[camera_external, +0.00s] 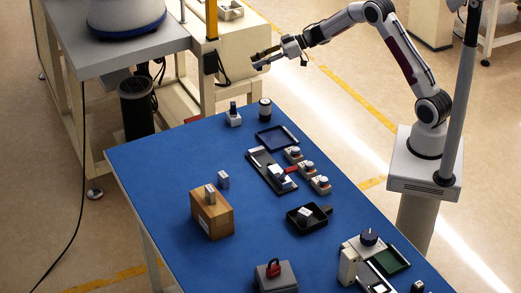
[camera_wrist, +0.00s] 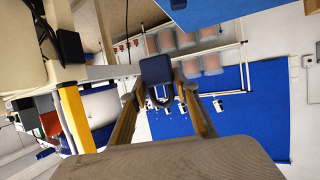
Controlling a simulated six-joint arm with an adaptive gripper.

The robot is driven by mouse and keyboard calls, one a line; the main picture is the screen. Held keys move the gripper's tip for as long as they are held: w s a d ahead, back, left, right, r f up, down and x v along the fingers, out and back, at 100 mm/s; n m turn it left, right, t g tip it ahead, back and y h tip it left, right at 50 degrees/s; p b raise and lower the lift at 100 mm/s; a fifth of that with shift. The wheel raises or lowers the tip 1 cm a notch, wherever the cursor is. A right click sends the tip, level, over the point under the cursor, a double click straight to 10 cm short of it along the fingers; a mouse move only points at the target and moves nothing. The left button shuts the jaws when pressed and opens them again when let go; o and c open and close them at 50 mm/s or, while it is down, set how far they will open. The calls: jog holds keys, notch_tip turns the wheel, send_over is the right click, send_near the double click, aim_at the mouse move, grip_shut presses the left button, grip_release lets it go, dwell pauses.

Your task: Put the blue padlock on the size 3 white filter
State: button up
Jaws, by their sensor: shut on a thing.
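My gripper (camera_external: 262,61) is raised beyond the far edge of the blue table, near the cream machine. In the wrist view, my gripper (camera_wrist: 160,86) is shut on the blue padlock (camera_wrist: 156,68). The padlock's dark blue square body is at the fingertips and its shackle points back between the fingers. The padlock cannot be made out in the external view. Three small pale units with dark and reddish parts stand in a row on the table: one (camera_external: 293,155), another (camera_external: 307,169) and a third (camera_external: 320,185). I cannot tell whether one is the size 3 white filter; no size mark is readable.
A long black tray (camera_external: 258,162) with parts lies beside the row. A blue tray (camera_external: 268,141), a black pan (camera_external: 320,215), a wooden block (camera_external: 211,219) and a grey block with a red padlock (camera_external: 273,267) also occupy the blue table (camera_external: 155,185). Its left side is clear.

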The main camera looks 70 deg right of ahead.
jog(key=s+a+f+n+g+y, duration=0.1)
jog(key=s+a+y, duration=0.1)
jog(key=s+a, duration=0.2)
jog(key=shift+a+n, duration=0.35)
jog(key=shift+n, duration=0.05)
jog(key=shift+s+f, duration=0.1)
jog(key=shift+f, duration=0.05)
send_over(266, 101)
jog(key=shift+f, duration=3)
jog(key=shift+f, duration=0.1)
jog(key=shift+f, duration=1.75)
jog(key=shift+f, duration=0.1)
